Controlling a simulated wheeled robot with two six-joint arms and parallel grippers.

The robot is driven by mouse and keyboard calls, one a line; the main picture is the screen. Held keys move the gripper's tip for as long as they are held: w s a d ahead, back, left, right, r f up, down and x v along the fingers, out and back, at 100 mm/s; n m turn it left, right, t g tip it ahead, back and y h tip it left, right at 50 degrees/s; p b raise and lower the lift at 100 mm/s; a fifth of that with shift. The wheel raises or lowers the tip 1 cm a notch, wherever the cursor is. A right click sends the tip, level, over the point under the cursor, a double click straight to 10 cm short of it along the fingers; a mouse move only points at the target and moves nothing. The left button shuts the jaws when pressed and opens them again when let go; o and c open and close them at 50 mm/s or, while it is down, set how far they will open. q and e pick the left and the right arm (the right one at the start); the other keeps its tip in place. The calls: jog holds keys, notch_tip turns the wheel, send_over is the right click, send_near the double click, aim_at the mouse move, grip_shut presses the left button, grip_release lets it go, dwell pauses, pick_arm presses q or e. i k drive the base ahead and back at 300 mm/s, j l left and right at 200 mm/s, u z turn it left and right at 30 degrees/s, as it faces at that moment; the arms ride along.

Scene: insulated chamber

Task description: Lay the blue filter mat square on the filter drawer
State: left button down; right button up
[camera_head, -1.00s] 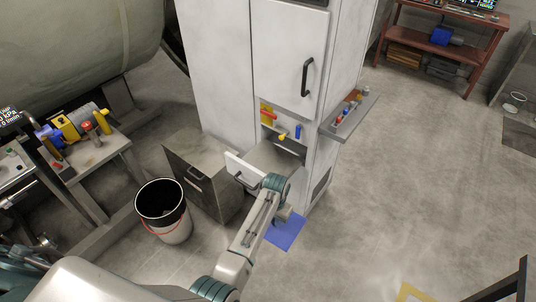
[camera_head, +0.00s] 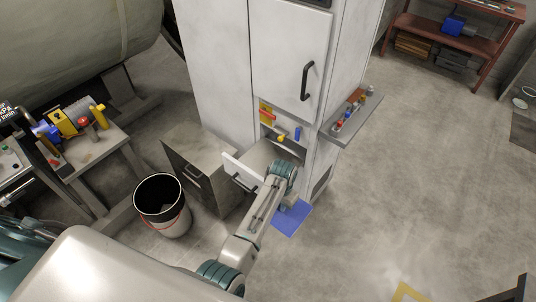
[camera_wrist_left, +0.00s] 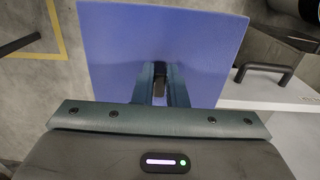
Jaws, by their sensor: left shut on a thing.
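The blue filter mat (camera_head: 291,218) is a flat blue square, seen right of my left wrist in the head view. In the left wrist view the mat (camera_wrist_left: 165,45) spreads out past my left gripper (camera_wrist_left: 160,80), which is shut on its near edge. The filter drawer (camera_head: 243,172) is pulled out of the white cabinet, with a white front and dark handle. It also shows at the right of the wrist view (camera_wrist_left: 262,88). The mat is held beside the drawer, apart from it in the head view. My arm hides part of the drawer. My right gripper is not in view.
A grey low cabinet (camera_head: 207,165) stands left of the drawer, with a black-and-white bucket (camera_head: 163,205) before it. A small shelf of items (camera_head: 352,120) juts from the white cabinet's right side.

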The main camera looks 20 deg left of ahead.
aim_at(264, 161)
jog(key=i, duration=0.65)
jog(key=i+j, duration=0.1)
jog(key=j, duration=0.2)
jog(key=i+j, duration=0.1)
jog(key=j, duration=0.25)
jog(key=u, duration=0.05)
